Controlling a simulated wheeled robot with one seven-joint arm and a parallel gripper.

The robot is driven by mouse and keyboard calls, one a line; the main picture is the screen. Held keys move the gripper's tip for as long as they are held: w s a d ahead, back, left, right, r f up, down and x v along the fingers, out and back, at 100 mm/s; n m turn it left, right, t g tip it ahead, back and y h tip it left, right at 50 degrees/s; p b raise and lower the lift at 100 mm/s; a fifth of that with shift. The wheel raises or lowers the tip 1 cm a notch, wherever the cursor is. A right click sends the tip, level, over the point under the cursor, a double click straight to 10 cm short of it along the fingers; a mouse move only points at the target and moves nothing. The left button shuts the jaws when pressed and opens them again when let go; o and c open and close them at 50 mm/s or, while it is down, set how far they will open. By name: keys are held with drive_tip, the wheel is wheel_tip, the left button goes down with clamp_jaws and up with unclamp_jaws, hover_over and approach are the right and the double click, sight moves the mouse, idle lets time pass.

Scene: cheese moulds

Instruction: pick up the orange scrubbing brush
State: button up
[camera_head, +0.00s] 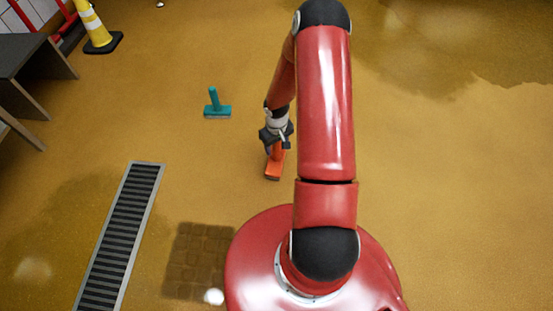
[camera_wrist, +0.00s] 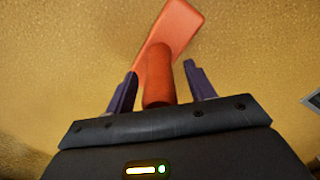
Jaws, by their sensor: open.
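The orange scrubbing brush (camera_head: 273,169) lies on the yellow-brown floor under my gripper (camera_head: 276,146) in the head view. In the wrist view its flat orange head (camera_wrist: 174,28) is at the top and its thick round handle (camera_wrist: 159,82) points toward my gripper (camera_wrist: 160,78). The handle is between my two dark fingers, with a gap showing on each side. My gripper is open and not closed on the handle. Part of the handle is hidden by my gripper in the head view.
A teal brush (camera_head: 216,108) stands on the floor to the left. A long floor drain grate (camera_head: 121,232) and a brown square grid patch (camera_head: 190,262) are at lower left. A yellow cone (camera_head: 95,25) and dark tables (camera_head: 25,60) are at upper left. The right floor is clear.

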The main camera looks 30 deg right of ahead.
drive_tip(key=c, duration=1.1)
drive_tip(key=shift+r, duration=0.1)
